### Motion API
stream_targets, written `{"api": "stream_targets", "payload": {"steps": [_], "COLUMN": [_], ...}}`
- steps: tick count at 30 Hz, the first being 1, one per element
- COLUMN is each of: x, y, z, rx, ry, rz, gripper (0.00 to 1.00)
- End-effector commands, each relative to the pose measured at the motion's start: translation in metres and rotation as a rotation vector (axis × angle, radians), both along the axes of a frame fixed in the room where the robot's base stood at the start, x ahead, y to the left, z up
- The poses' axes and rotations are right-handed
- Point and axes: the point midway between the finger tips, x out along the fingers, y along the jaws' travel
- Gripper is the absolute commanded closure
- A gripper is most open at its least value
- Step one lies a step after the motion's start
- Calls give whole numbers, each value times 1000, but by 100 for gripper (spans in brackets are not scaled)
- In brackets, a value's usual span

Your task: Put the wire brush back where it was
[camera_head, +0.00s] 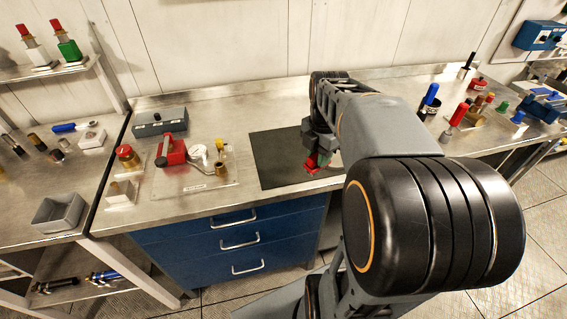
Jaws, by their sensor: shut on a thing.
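My gripper (318,158) is over the dark mat on the middle bench, at the end of my arm. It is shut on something. A small red part (311,168) shows at its tips, but it is too small to tell whether this is the held thing or the fingers. My arm hides much of this area. I cannot identify the wire brush for certain. A blue-handled tool (66,127) lies on the left bench. Upright blue-handled (430,95) and red-handled (459,114) tools stand on the right of the middle bench.
The dark mat (270,160) lies near the bench's front edge. A tray (185,186) with a red block and small parts is left of it, with a grey box (160,122) behind. A grey bin (60,212) stands on the left bench. Bare steel (235,110) shows behind the mat.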

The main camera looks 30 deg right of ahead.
Motion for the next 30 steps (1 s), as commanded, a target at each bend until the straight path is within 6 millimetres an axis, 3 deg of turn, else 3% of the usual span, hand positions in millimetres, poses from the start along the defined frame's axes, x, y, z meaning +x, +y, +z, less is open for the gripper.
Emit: {"api": "stream_targets", "payload": {"steps": [7,12,18,24,30], "x": [63,87,103,109,112], "y": [22,29,33,34,34], "z": [-27,-58,-77,-86,-110], "rx": [2,2,1,1,1], "ry": [5,5,1,0,2], "rz": [12,8,4,3,2], "gripper": [94,94,94,94,94]}}
